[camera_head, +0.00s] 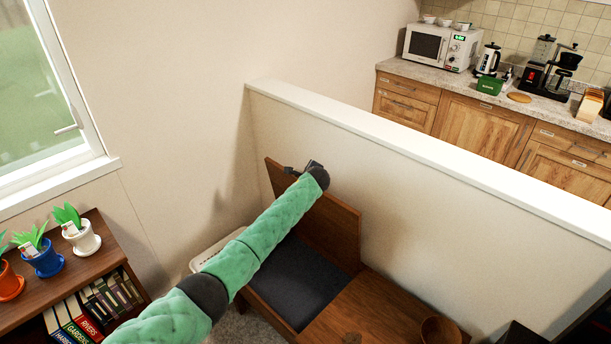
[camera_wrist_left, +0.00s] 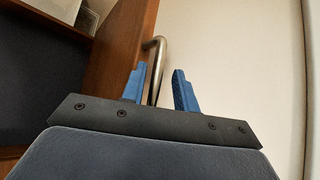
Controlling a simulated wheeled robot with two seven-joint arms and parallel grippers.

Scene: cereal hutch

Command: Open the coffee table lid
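The coffee table lid (camera_head: 338,232) is a brown wooden panel standing raised and nearly upright near the low partition wall. It also shows in the left wrist view (camera_wrist_left: 118,55). Below it the table's dark-lined compartment (camera_head: 288,283) is exposed. My left gripper (camera_head: 297,171) is at the lid's upper part, mostly hidden by my green-sleeved arm. In the left wrist view its two blue fingertips (camera_wrist_left: 160,88) are apart. A curved metal handle (camera_wrist_left: 160,50) on the lid reaches down between them, with a visible gap to the right finger. My right gripper is not in view.
The fixed wooden tabletop (camera_head: 375,310) holds a wooden bowl (camera_head: 440,330). The partition wall (camera_head: 430,225) stands close behind the lid. A shelf (camera_head: 25,307) with potted plants and books is at the left.

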